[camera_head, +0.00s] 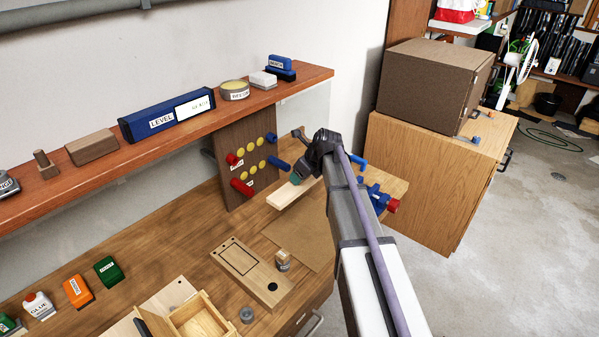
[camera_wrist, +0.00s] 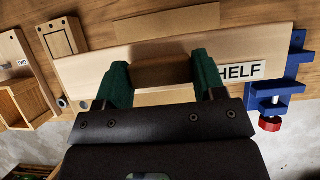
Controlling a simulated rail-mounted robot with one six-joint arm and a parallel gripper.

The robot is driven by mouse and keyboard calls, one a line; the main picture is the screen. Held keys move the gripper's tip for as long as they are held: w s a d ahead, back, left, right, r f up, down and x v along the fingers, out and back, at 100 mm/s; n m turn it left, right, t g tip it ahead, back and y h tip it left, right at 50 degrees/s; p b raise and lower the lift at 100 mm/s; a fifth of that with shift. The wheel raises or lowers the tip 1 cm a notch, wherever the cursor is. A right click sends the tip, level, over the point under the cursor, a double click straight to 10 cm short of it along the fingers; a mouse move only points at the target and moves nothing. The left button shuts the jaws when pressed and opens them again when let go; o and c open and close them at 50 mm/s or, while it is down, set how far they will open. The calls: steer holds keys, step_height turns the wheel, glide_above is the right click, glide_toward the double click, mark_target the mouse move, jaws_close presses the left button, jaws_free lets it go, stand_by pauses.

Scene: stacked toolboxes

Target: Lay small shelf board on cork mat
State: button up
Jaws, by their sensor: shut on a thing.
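The small shelf board (camera_wrist: 85,72) is a long pale plank with a SHELF label near its right end in the wrist view. It also shows in the head view (camera_head: 287,196), partly hidden behind my arm. My gripper (camera_wrist: 162,72) has its green fingers closed on a brown block on top of the board, and it also shows in the head view (camera_head: 297,178). The cork mat (camera_head: 308,236) lies flat on the workbench. In the wrist view the mat (camera_wrist: 170,22) shows beyond the board, which covers part of it. I cannot tell the height of the board above it.
A blue clamp (camera_wrist: 280,85) with a red knob is close to the board's right end. A wooden block with a slot (camera_head: 250,272) and a small labelled block (camera_head: 283,260) stand left of the mat. A pegboard (camera_head: 245,160) stands behind, under the wall shelf (camera_head: 85,184).

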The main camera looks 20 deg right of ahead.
step_height(320, 180, up, 8)
steer(key=p, duration=0.6)
steer(key=shift+f+p, duration=0.15)
steer(key=shift+p, duration=0.25)
steer(key=shift+f, duration=0.1)
steer(key=shift+f, duration=0.1)
